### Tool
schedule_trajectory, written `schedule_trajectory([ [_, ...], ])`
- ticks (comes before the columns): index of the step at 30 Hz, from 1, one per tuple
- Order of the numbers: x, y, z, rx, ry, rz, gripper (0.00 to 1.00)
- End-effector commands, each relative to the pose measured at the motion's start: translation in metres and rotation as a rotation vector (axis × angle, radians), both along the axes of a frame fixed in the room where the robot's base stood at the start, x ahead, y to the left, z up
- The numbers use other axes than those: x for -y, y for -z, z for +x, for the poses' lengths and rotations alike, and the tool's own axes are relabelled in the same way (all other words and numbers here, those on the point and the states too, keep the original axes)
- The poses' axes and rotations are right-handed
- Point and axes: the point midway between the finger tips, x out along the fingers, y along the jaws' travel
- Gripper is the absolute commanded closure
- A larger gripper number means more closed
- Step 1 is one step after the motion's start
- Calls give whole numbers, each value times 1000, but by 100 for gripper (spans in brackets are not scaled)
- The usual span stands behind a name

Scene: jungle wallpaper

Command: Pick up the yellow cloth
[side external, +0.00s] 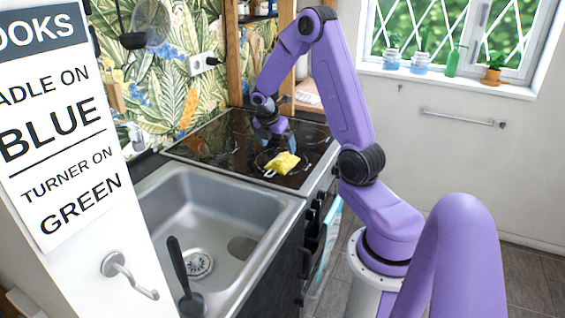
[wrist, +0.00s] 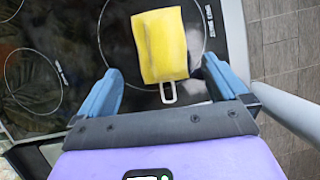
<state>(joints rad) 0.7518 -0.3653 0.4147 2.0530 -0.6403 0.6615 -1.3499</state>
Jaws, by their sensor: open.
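The yellow cloth (side external: 283,162) lies on the black glass cooktop (side external: 215,143), over a burner ring near the sink side. In the wrist view the yellow cloth (wrist: 160,45) is a folded pad with a small pale loop at its lower edge. My gripper (side external: 277,140) is over the cooktop, just behind the cloth in the side view. In the wrist view my gripper (wrist: 165,80) has its two blue fingers spread wide, with the cloth ahead of and between them. Nothing is between the fingers' pads that looks gripped.
A steel sink (side external: 205,215) adjoins the cooktop, with a black-handled utensil (side external: 180,265) at its near edge. A sign (side external: 60,130) and a metal hook (side external: 130,275) are at the left. A ladle and strainer (side external: 150,22) hang at the back wall. Cooktop around the cloth is clear.

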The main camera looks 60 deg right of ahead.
Motion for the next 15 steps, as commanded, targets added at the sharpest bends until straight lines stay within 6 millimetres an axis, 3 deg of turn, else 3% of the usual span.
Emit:
schedule_trajectory([
  [15,22,44,-4,-1,2,1,0],
])
